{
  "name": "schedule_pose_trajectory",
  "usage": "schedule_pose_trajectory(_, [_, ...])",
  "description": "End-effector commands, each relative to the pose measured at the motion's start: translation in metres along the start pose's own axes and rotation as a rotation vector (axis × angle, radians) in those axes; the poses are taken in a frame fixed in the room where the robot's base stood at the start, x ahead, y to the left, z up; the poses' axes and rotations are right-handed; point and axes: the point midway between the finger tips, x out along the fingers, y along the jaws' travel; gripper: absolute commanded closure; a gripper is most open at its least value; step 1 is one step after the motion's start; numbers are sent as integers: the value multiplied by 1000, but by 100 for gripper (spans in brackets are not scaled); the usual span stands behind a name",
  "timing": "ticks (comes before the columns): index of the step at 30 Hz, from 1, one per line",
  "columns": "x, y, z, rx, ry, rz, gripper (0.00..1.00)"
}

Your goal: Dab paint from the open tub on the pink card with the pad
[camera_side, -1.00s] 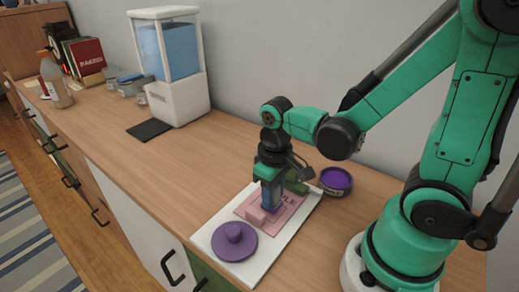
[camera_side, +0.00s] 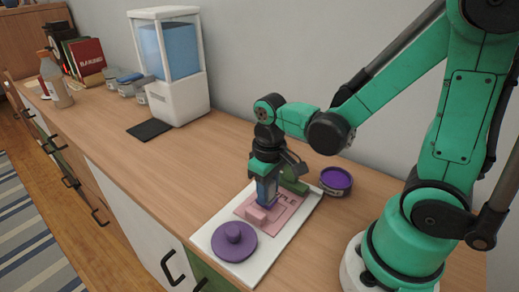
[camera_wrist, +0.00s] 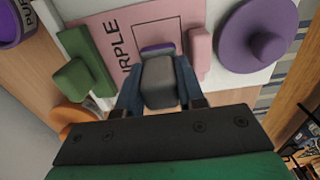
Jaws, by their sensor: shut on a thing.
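My gripper (camera_side: 266,192) is shut on the pad, seen in the wrist view as a grey block (camera_wrist: 160,82) with a purple lower edge (camera_wrist: 157,48). I hold it upright over the pink card (camera_side: 287,204). Whether its underside touches the card is hard to tell. The card, also in the wrist view (camera_wrist: 110,27), bears dark lettering, partly hidden, and a drawn outline beside the pad. The open tub (camera_side: 336,181) holds purple paint and stands right of the card; it shows at the wrist view's top left corner (camera_wrist: 12,22).
The card lies on a white board (camera_side: 268,252). A purple knobbed lid (camera_side: 234,241), a pink block (camera_side: 256,215) and a green block (camera_side: 294,183) are close around. An orange round thing (camera_wrist: 72,113) is partly hidden.

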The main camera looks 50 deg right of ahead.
Motion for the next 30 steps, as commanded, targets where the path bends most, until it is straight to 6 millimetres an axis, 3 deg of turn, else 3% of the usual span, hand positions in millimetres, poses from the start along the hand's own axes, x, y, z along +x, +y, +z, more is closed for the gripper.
schedule_pose_trajectory(14, [4, 0, 44, 0, 2, 0, 100])
schedule_pose_trajectory(30, [0, 0, -5, 0, 0, 0, 100])
